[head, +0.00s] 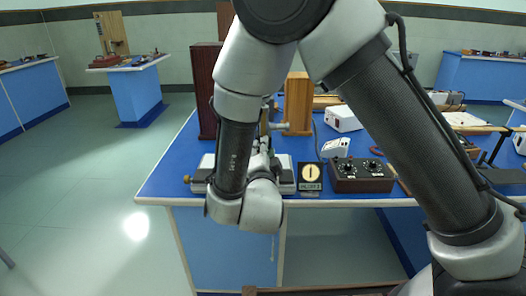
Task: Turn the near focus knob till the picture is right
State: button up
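On the blue bench, a light grey instrument base (286,182) shows on both sides of my wrist. A small brass knob (187,179) sticks out at its left end. I cannot tell which of these is the near focus knob. A small black display (310,177) at the front edge shows a pale round disc with a dark vertical line and lettering too small to read. My forearm and wrist hang in front of the instrument. My gripper's fingers are hidden or not distinguishable behind the wrist.
A brown control box (361,175) with two black dials stands right of the display. A white meter (335,149) and white box (342,118) are behind. A dark upright panel (205,90) and wooden block (298,103) rise behind the instrument. Open floor (90,200) lies left.

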jog(key=shift+m, duration=0.5)
jog(key=shift+c, duration=0.2)
jog(key=o, duration=1.1)
jog(key=shift+c, duration=0.2)
jog(key=s, duration=1.2)
jog(key=shift+a, duration=0.15)
